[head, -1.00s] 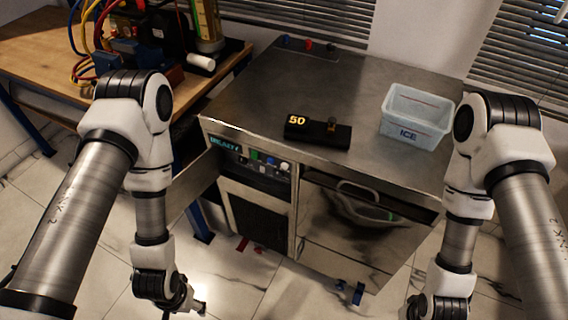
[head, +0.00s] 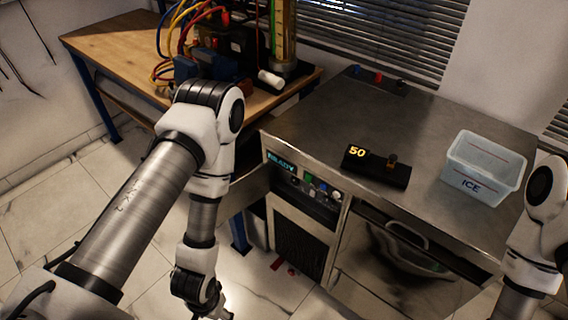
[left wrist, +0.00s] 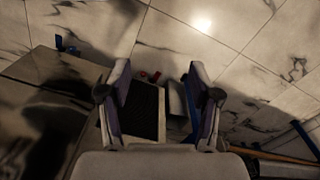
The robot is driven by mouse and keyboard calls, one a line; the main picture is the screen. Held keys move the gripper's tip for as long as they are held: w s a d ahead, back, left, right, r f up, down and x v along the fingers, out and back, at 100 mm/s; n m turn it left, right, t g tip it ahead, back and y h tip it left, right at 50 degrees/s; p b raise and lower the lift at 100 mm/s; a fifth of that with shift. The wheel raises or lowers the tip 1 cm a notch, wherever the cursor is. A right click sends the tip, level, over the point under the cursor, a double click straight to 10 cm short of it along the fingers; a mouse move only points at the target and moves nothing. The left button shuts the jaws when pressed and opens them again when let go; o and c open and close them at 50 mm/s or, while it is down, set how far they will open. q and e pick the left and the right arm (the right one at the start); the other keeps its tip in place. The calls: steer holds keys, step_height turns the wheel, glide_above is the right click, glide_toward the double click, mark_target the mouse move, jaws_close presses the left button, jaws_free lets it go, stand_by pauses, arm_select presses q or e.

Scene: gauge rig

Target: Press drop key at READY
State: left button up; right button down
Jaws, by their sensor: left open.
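The front panel of the steel machine (head: 325,208) has a small display (head: 281,162) that reads READY in teal. Beside it is a row of small knobs or keys, including a green one (head: 309,178), a blue one (head: 321,187) and a pale one (head: 335,197). I cannot tell which is the drop key. My left gripper (left wrist: 158,82) is open and empty in the left wrist view, above the floor in front of the machine. In the head view only part of it shows at the bottom edge, below and left of the panel. My right gripper is out of view.
A black box (head: 390,176) showing 50 and a pale blue ICE bin (head: 484,168) stand on the steel top (head: 330,115). A wooden table (head: 120,42) with hoses and equipment is at the back left. A scoop-like bin sits in the machine's lower opening. The floor at left is clear.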

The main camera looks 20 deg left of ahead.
arm_select(q)
jaws_close()
stand_by(1.1)
